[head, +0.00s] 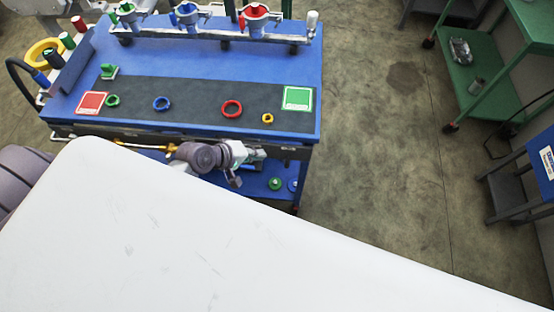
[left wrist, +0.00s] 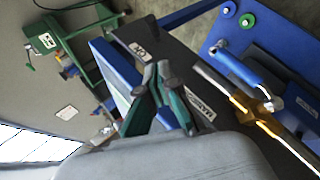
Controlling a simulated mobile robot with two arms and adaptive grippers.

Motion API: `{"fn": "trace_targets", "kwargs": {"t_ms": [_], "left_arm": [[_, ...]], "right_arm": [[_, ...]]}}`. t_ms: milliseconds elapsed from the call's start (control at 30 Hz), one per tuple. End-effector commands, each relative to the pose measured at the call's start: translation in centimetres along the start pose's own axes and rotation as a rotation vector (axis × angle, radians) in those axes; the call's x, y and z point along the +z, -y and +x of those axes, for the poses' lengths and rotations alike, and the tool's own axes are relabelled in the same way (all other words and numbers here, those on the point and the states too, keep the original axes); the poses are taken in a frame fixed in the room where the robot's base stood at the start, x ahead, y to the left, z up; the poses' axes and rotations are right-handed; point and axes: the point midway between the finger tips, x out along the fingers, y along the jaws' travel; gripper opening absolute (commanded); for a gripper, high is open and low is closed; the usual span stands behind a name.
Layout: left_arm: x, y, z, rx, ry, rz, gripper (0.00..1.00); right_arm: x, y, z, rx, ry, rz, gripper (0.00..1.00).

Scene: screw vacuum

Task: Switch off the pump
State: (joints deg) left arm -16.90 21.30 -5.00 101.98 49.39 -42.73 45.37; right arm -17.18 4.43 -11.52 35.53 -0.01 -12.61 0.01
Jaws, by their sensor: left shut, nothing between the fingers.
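My left gripper (head: 240,158) is at the front edge of the blue cart (head: 215,55) in the head view. In the left wrist view, the dark green fingers of my left gripper (left wrist: 156,72) are shut and empty. They are in front of a black panel (left wrist: 172,62) with white labels; whether they touch it I cannot tell. A blue lever (left wrist: 240,70) and a brass valve (left wrist: 264,113) on a pipe lie to their right. I cannot clearly make out the pump or its switch. My right gripper is not in view.
Colored rings, such as a red ring (head: 232,108), lie on the cart's dark mat (head: 195,106). Funnel-shaped parts (head: 188,14) hang along the back rail. A green shelf (head: 478,85) and a blue stool (head: 515,180) stand right. The floor between is clear.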

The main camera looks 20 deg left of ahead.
Motion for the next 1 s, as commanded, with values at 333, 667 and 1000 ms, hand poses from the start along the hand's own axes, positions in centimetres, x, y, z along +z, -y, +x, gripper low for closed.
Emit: {"fn": "trace_targets", "kwargs": {"t_ms": [333,667,1000], "left_arm": [[1.8,-0.1,5.6,-0.001,0.001,-0.001,0.0],[2.8,0.0,6.7,-0.001,-0.001,0.003,0.0],[2.9,0.2,6.7,0.003,-0.006,0.007,0.0]], "right_arm": [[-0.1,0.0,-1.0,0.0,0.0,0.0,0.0],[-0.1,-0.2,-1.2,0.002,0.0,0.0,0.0],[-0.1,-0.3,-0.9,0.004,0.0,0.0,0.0]]}}
